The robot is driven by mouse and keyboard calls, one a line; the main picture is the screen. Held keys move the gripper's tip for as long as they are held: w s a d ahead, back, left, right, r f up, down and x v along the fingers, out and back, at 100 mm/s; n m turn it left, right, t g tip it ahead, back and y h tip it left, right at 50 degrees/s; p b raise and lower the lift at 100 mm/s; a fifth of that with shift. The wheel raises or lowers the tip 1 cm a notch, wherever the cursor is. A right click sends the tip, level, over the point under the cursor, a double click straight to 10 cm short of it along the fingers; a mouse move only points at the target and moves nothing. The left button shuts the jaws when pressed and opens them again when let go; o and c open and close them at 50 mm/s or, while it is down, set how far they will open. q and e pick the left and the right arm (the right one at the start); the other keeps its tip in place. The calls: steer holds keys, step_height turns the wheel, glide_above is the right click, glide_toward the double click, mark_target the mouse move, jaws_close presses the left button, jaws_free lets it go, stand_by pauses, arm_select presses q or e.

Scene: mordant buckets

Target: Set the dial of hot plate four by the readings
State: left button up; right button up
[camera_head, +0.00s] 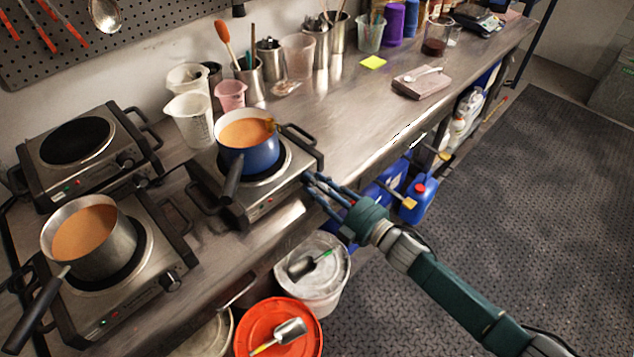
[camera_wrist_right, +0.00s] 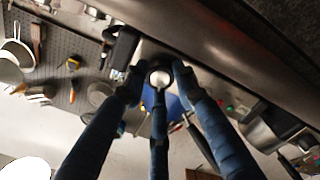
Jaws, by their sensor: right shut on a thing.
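A hot plate (camera_head: 226,197) on the right of the group carries a blue pot (camera_head: 254,158) of orange liquid. My right gripper (camera_head: 313,183) is at the right end of its front panel, with its fingers closed around the dial. In the wrist view, the round, pale-faced dial (camera_wrist_right: 160,77) sits between my right gripper's fingertips (camera_wrist_right: 159,80). The fingers hide the dial in the head view, and its setting cannot be read. No plate number or reading is legible. My left gripper is not in view.
A steel pot (camera_head: 92,240) of orange liquid stands on another hot plate (camera_head: 150,270); a third hot plate (camera_head: 37,170) behind is empty. Beakers (camera_head: 190,118) crowd the bench by the wall. Below the front edge are a white bucket (camera_head: 330,285) and an orange-lidded bucket (camera_head: 248,322).

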steer(key=shift+f+m, duration=0.1)
steer(key=shift+m, duration=0.2)
stand_by(0.4)
steer(key=o, duration=1.1)
steer(key=shift+o, duration=0.2)
steer(key=v, duration=1.2)
